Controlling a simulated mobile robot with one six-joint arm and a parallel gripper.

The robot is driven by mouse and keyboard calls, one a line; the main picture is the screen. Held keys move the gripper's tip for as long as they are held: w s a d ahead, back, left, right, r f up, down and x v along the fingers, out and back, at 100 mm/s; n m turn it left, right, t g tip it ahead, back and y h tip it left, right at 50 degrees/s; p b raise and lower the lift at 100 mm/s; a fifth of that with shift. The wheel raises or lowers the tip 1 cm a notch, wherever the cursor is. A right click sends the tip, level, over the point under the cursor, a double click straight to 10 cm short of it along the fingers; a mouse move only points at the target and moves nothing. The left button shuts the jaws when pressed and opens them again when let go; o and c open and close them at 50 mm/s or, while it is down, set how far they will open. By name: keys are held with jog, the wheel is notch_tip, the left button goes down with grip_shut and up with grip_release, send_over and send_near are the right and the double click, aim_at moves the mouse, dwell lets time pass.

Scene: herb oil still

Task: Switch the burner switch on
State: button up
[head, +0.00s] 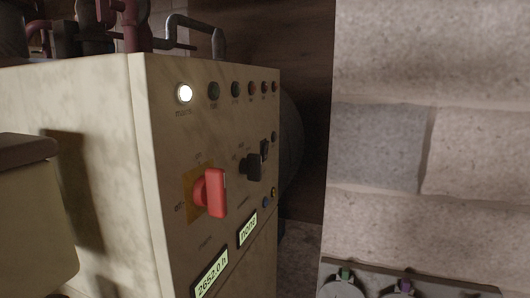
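A beige control cabinet (185,140) shows its front panel at an angle. A red rotary handle (215,193) on a yellow plate stands upright on it. Smaller black rotary switches sit to its right, one nearer (252,167) and one farther (264,150). The small labels are too blurred to tell which one is the burner switch, and I cannot read the black switches' positions. My gripper is not in view.
A white lamp (185,93) is lit at the left of a row of darker lamps (214,91). Two lit displays (211,273) (247,229) sit below. Pipes (190,27) rise behind the cabinet. A block wall (430,90) stands right; a beige box (30,220) stands left.

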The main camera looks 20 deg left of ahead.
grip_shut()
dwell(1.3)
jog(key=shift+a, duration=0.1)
